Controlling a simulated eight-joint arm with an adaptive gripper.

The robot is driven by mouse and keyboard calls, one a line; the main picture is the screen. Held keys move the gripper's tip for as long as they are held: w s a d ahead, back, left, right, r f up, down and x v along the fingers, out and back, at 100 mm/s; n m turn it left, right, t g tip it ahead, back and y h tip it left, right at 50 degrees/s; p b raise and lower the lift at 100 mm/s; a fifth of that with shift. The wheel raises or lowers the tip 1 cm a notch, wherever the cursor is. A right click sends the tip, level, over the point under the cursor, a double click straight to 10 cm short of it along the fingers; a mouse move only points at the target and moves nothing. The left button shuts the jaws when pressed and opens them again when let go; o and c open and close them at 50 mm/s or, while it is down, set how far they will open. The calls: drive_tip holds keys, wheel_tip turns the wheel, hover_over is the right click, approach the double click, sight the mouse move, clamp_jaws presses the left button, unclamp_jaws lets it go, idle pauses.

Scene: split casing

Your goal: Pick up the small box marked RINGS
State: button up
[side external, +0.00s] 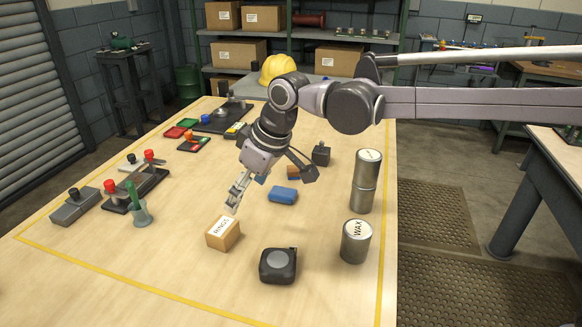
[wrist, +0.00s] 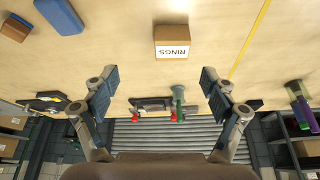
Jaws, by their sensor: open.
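The small box marked RINGS (side external: 222,234) is a light brown box with a white label, sitting on the wooden table. In the wrist view the RINGS box (wrist: 172,42) appears ahead of my gripper, near the top centre, with its label upside down. My gripper (side external: 236,197) is above and just behind the box in the side view, and apart from it. In the wrist view my gripper (wrist: 158,88) has its two fingers spread wide with nothing between them.
A black tape measure (side external: 278,265) and a can marked WAX (side external: 356,241) stand to the right of the box. Stacked cans (side external: 365,182) stand behind the WAX can. A blue block (side external: 283,195) lies behind the box. A green funnel-like item (side external: 140,208) is to the left.

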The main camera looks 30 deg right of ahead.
sight(221, 226)
drive_tip(key=shift+n, duration=0.3)
drive_tip(key=shift+a+r+x, duration=0.1)
drive_tip(key=shift+a+x, duration=0.4)
drive_tip(key=shift+x, duration=1.65)
drive_tip(key=shift+a+r+x, duration=0.15)
drive_tip(key=shift+a+x, duration=0.35)
drive_tip(key=shift+x, duration=1.6)
drive_tip(key=shift+a+r+x, duration=0.1)
drive_tip(key=shift+a+x, duration=0.4)
drive_tip(key=shift+x, duration=1.65)
drive_tip(key=c, duration=1.4)
drive_tip(key=shift+r, duration=0.1)
drive_tip(key=shift+c, duration=0.2)
